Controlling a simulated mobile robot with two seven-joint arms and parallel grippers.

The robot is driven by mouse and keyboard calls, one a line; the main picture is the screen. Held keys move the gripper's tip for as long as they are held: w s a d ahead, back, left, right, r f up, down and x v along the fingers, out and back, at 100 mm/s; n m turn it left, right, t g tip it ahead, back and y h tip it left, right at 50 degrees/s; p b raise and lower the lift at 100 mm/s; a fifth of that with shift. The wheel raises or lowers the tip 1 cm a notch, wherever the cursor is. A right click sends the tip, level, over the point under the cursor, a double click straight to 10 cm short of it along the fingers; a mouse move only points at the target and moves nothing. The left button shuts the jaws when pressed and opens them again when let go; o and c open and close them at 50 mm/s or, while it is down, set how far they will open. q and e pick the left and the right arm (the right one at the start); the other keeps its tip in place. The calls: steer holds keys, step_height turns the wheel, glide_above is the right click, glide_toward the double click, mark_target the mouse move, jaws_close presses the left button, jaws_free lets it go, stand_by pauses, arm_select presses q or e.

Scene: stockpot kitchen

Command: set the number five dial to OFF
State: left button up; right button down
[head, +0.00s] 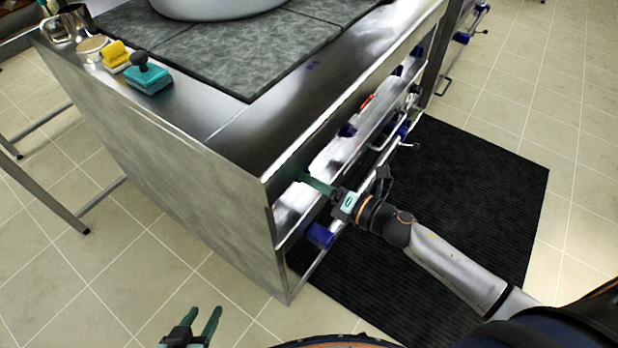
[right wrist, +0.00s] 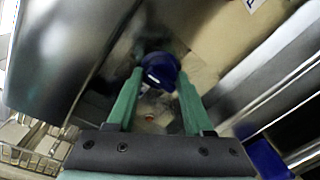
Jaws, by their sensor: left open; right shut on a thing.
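A dark blue dial knob (right wrist: 160,68) shows in the right wrist view between the two green fingers of my right gripper (right wrist: 160,84). The fingers are shut on it, and a small white mark shows on the knob. In the head view, my right gripper (head: 305,179) reaches the near end of the stove's front panel (head: 335,150), where its fingers hide the held dial. I cannot read a number or an OFF mark. Another blue dial (head: 347,130) sits farther along the panel. My left gripper (head: 203,322) is open and empty at the bottom, over the floor.
The steel stove (head: 190,150) carries dark hot plates (head: 240,65) and a large pot (head: 215,8). A teal block with a dark knob (head: 148,78) and a yellow one (head: 116,55) stand on its left edge. A rail runs below the panel. A black mat (head: 470,190) covers the floor in front.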

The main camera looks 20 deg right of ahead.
stand_by(0.3)
steer(key=shift+c, duration=1.5)
jaws_free()
steer(key=shift+s, duration=0.1)
steer(key=v, duration=1.2)
steer(key=shift+d, duration=0.15)
steer(key=shift+s+r, duration=0.1)
